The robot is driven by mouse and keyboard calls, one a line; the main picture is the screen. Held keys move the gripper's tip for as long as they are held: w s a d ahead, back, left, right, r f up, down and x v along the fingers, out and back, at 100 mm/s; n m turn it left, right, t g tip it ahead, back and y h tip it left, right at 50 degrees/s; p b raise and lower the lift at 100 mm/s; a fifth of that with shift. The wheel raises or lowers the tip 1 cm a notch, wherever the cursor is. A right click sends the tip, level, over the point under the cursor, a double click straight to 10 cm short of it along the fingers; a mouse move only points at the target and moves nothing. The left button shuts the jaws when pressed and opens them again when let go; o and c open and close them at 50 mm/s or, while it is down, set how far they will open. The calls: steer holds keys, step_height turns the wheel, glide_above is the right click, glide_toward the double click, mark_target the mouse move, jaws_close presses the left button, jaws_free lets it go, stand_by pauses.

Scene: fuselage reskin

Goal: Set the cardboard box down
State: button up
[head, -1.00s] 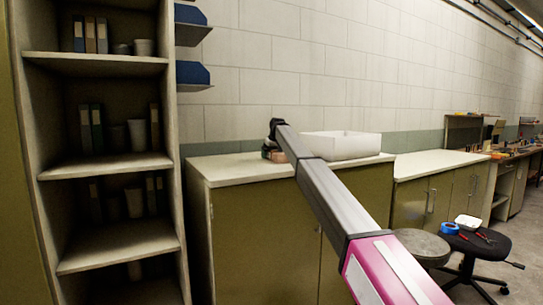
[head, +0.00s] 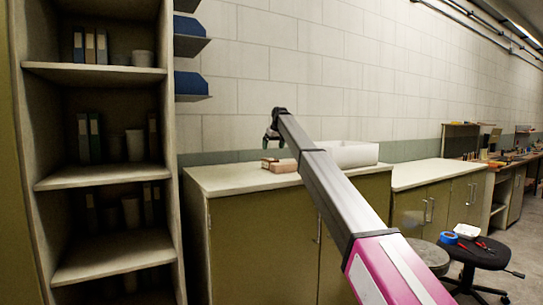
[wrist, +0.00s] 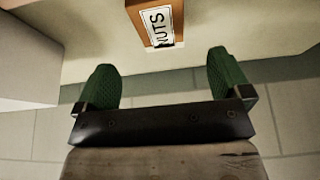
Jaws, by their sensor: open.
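The small brown cardboard box (head: 284,166) rests on the left part of the pale countertop (head: 232,180) in the head view. In the wrist view the cardboard box (wrist: 153,22) shows at the top edge, with a white label reading "NUTS"; the rest is cut off by the frame. My gripper (wrist: 165,82) has its two green fingertips wide apart with nothing between them. The box lies beyond the fingertips, clear of them. In the head view my gripper (head: 271,136) hangs above the counter, just over and left of the box.
A white open bin (head: 350,153) stands on the counter to the right, partly behind my arm. A tall shelf (head: 100,180) with binders and cups stands at left. A tiled wall (head: 300,90) rises behind. A black stool (head: 478,252) holding tools stands at right.

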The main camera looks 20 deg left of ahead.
mark_target(270, 163)
steer(key=x, duration=0.5)
steer(key=shift+w+a+f, duration=0.1)
steer(key=shift+f, duration=0.3)
steer(key=shift+x, duration=2.6)
steer(key=shift+s, duration=0.2)
steer(key=c, duration=1.4)
